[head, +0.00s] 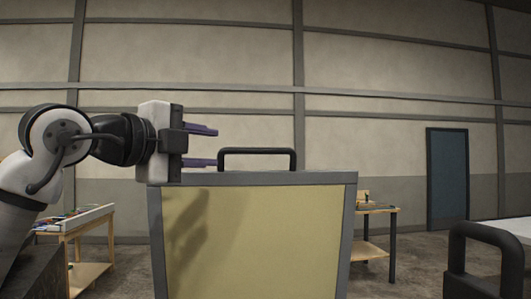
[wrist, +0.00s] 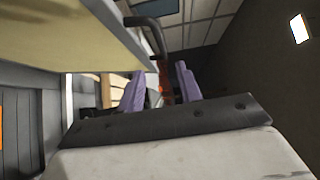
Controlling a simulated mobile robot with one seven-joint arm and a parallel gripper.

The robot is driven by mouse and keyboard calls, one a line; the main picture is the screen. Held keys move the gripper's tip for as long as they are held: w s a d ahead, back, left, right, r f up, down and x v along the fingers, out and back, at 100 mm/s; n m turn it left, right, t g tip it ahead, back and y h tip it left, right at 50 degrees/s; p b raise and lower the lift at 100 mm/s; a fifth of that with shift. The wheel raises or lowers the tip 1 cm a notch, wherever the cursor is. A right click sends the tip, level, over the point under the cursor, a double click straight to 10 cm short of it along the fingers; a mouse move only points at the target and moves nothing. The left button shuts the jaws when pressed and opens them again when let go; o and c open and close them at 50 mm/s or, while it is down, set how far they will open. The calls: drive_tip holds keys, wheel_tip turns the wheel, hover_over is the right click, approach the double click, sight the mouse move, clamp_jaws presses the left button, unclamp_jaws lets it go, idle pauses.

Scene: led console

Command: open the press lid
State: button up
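A yellow panel in a grey frame (head: 255,235) stands upright in the middle of the head view; I take it to be the press lid. A black bar handle (head: 257,152) rises from its top edge, and it also shows in the wrist view (wrist: 150,32). My gripper (head: 216,147) is at the left of the handle, above the panel's top left corner. Its two purple fingers are apart, with nothing held between them. In the wrist view my gripper (wrist: 160,88) is also open. The lower finger's tip is close to the handle's left end; contact is unclear.
A wooden table (head: 85,225) with coloured items stands at the left, and another (head: 375,210) stands behind the panel's right side. A thick black handle-like loop (head: 487,240) is at the lower right. A blue door (head: 447,178) is in the far wall.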

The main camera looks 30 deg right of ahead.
sight(254, 152)
drive_tip(key=p+x, duration=0.4)
drive_tip(key=x, duration=1)
drive_tip(key=shift+a, duration=0.1)
clamp_jaws()
drive_tip(key=shift+s, duration=0.1)
